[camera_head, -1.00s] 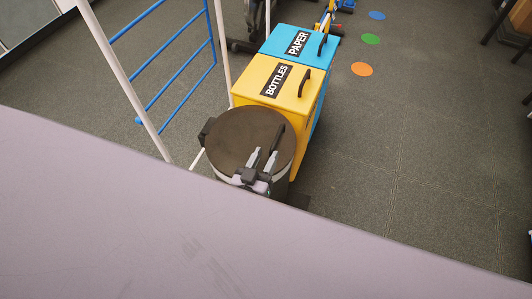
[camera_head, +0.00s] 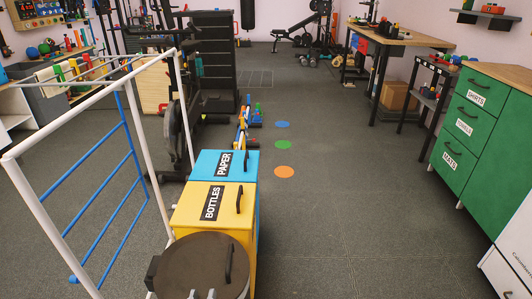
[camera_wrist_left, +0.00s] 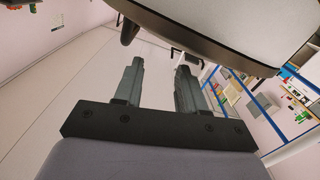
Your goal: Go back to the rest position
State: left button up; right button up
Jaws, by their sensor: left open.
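My left gripper (camera_head: 202,294) shows only by its two fingertips at the bottom edge of the head view, in front of the lid of a round dark bin (camera_head: 203,265). In the left wrist view the same gripper (camera_wrist_left: 160,74) is open, with a gap between its two grey fingers and nothing held. My right gripper is in neither view. I cannot tell whether the left fingers touch the bin.
Behind the round bin stand a yellow BOTTLES bin (camera_head: 213,204) and a blue PAPER bin (camera_head: 224,164). A white frame with blue bars (camera_head: 122,117) stands left. Green drawers (camera_head: 478,120) stand right. The floor (camera_head: 340,220) between is clear.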

pick_arm(q)
jog(key=shift+s+d+r+m+g+h, duration=0.25)
jog(key=shift+d+m+g+h, duration=0.15)
jog(key=shift+d+g+h, duration=0.1)
jog(key=s+a+r+m+g+y, duration=0.1)
jog(key=s+a+r+g, duration=0.25)
jog(key=s, duration=0.35)
jog(key=s+a+r+m+g, duration=0.1)
jog(key=s+a+r+g, duration=0.15)
jog(key=s+g, duration=0.4)
jog(key=s+a+r+m+g+y, duration=0.1)
jog(key=s+a+r+g, duration=0.2)
jog(key=s, duration=0.6)
jog(key=w+d+f+t+h, duration=0.2)
jog(key=w+d+f+t, duration=0.35)
jog(key=w, duration=0.25)
notch_tip(320, 180, up, 12)
jog(key=s+a+t+p, duration=0.1)
jog(key=a+p, duration=0.1)
jog(key=p, duration=1.3)
jog(key=shift+f, duration=0.25)
